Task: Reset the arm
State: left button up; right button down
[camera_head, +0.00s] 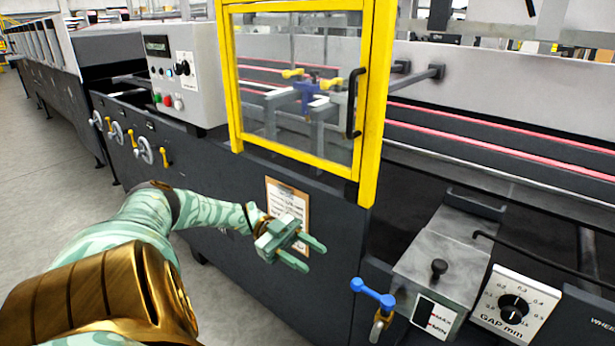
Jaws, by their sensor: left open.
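My left arm (150,215) comes in from the lower left, with pale green patterned links and a gold section. My left gripper (312,256) is open and empty, its two green fingers apart and pointing right. It is in front of the machine's dark side panel, near a clipboard (287,196) with a printed sheet, and overlaps the clipboard's lower part in the picture. I cannot tell how far it is from the panel. My right gripper is not in view.
A yellow-framed guard door (366,110) with a black handle stands above the panel. A blue-handled lever (372,292), a grey metal box (440,255) and a gap dial (513,308) are at lower right. A control box (180,75) is at upper left. Grey floor (40,165) is clear at left.

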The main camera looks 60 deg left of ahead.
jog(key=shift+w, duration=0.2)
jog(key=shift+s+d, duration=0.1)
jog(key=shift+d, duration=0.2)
